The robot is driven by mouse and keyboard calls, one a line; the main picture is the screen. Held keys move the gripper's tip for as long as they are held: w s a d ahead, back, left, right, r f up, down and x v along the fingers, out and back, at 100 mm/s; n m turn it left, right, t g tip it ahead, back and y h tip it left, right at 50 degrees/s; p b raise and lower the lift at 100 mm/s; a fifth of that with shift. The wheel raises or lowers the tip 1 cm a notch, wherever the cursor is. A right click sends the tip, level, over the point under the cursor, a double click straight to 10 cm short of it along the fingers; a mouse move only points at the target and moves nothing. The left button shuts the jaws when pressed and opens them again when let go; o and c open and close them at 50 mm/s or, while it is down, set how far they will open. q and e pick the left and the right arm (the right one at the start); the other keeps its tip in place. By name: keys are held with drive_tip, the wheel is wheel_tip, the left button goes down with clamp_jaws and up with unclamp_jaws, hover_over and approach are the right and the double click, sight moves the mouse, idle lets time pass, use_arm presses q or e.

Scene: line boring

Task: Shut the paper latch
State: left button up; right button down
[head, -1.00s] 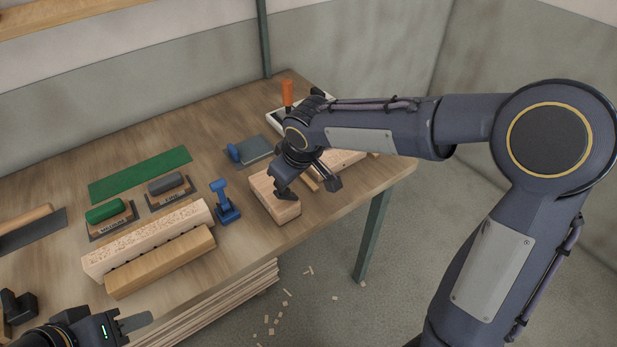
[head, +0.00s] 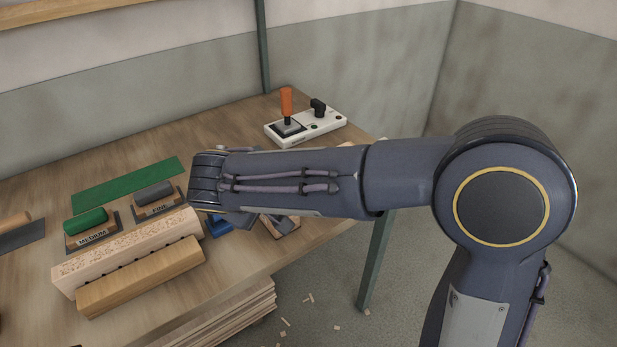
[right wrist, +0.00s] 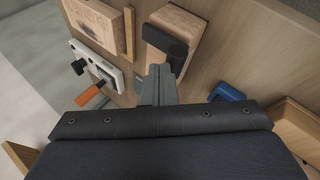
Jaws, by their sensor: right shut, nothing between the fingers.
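A wooden block (right wrist: 180,22) with a black lever-like piece (right wrist: 165,40) lies on the bench in the right wrist view; this piece looks like the paper latch. I cannot tell whether it is open or shut. In the head view only a part of the block (head: 283,226) shows below my right forearm. My right gripper (right wrist: 160,70) is shut and empty, its fingertips close to the black piece; I cannot tell whether they touch it. In the head view my arm hides the right fingers. My left gripper is not in view.
A white panel (head: 330,124) with an orange handle (head: 286,102) stands at the back right. A blue tool (right wrist: 228,92) is beside the block. Long wooden pieces (head: 140,278), two sanding blocks (head: 92,232) and a green sheet (head: 130,185) lie left on the bench (head: 225,130).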

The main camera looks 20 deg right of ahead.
drive_tip(key=shift+a, duration=0.1)
idle(0.5)
drive_tip(key=r+p, duration=0.1)
drive_tip(key=r, duration=0.1)
drive_tip(key=d+r+p, duration=0.1)
drive_tip(key=r+p, duration=0.1)
drive_tip(key=shift+w+d+r, duration=0.1)
drive_tip(key=shift+r, duration=0.2)
drive_tip(key=s+a+f+v, duration=0.1)
drive_tip(key=v, duration=0.8)
drive_tip(key=s+d+f+m+g+y+p, duration=0.15)
drive_tip(key=s+d, duration=0.25)
drive_tip(key=d, duration=0.4)
drive_tip(key=s+d+f+m+g+y, duration=0.2)
drive_tip(key=s+d+f+m+y, duration=0.15)
drive_tip(key=d, duration=0.45)
drive_tip(key=s+d+f+m+t+y, duration=0.2)
drive_tip(key=s+f+m+y, duration=0.1)
drive_tip(key=s, duration=0.8)
drive_tip(key=shift+f+m+p, duration=0.4)
drive_tip(key=shift+f+m, duration=0.35)
drive_tip(key=shift+m, duration=0.15)
